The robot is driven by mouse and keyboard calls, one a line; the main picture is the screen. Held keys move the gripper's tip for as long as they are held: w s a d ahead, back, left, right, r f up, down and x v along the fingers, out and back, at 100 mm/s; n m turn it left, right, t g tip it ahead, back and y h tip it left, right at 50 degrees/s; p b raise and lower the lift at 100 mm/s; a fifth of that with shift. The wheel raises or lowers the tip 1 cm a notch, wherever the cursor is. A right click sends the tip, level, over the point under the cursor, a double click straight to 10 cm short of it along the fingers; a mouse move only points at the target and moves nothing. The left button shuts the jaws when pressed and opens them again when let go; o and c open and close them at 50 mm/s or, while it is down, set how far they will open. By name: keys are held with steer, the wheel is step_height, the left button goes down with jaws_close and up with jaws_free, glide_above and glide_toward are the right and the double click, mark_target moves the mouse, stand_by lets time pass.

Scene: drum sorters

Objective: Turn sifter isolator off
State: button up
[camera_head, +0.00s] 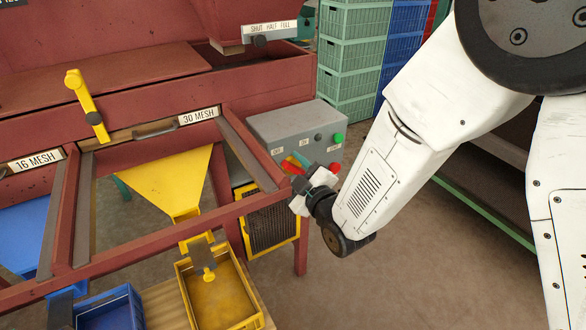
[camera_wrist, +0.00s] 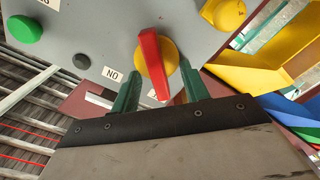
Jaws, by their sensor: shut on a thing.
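The sifter isolator is a red bar handle (camera_wrist: 150,62) on a yellow round base (camera_wrist: 171,54), on the face of a grey control box (camera_head: 290,122). In the wrist view the handle stands nearly upright, slightly tilted. An ON label (camera_wrist: 112,74), seen upside down, sits to its left. My gripper (camera_wrist: 160,74) has its green fingers on either side of the handle's lower part and is shut on it. In the head view my gripper (camera_head: 304,172) is at the box front and hides most of the handle.
A green button (camera_wrist: 24,28), a dark button (camera_wrist: 82,61) and another yellow knob (camera_wrist: 226,12) are on the same panel. The red sifter frame (camera_head: 250,155) runs close left of my gripper. A yellow tray (camera_head: 222,298) stands below. Stacked green crates (camera_head: 352,60) stand behind.

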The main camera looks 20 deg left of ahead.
stand_by(0.4)
steer(key=o, duration=1)
steer(key=shift+c, duration=0.2)
steer(key=v, duration=0.7)
steer(key=shift+s+d, duration=0.2)
steer(key=shift+d, duration=0.15)
